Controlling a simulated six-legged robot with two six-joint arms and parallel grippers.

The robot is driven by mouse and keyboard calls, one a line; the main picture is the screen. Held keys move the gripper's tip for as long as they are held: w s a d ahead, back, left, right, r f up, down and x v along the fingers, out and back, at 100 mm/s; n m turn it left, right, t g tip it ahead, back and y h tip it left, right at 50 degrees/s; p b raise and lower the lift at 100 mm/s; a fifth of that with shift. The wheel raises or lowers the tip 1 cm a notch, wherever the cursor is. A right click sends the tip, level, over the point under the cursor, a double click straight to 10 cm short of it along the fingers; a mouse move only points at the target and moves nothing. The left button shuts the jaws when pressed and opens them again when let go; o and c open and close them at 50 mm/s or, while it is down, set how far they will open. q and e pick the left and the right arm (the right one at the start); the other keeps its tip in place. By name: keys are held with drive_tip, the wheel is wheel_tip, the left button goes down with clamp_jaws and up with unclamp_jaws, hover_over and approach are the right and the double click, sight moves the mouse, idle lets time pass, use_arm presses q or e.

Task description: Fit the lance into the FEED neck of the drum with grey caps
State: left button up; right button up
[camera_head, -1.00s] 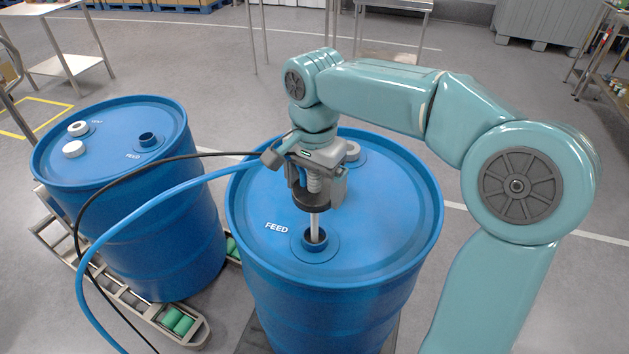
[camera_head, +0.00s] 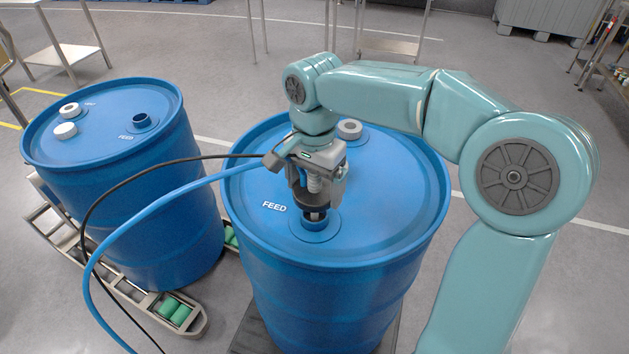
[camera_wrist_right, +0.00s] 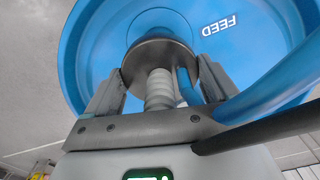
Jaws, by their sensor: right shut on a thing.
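The near blue drum (camera_head: 390,210) has a FEED neck (camera_head: 315,226), a FEED label beside it and a light grey cap (camera_head: 350,129) farther back. My right gripper (camera_head: 318,182) is shut on the lance (camera_head: 314,199) and holds it upright over this neck. The lance's tube goes down into the neck; its dark collar is just above the rim. In the right wrist view, the fingers (camera_wrist_right: 160,88) flank the lance's ribbed grey body (camera_wrist_right: 159,92), and the round collar (camera_wrist_right: 150,55) hides the neck's opening. My left gripper is not in view.
Another blue drum (camera_head: 130,210) stands at left, with an open FEED neck (camera_head: 142,121) and two whitish caps (camera_head: 65,131). A blue hose (camera_head: 150,220) and a black cable (camera_head: 115,195) trail left from the lance. A roller conveyor (camera_head: 150,301) runs below.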

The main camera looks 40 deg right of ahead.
drive_tip(key=shift+f+b, duration=1.7)
drive_tip(key=shift+f, duration=0.8)
drive_tip(key=shift+r, duration=0.15)
drive_tip(key=o, duration=1.3)
drive_tip(key=shift+c, duration=0.2)
wheel_tip(320, 180, up, 16)
drive_tip(key=p, duration=0.4)
drive_tip(key=shift+r, duration=0.15)
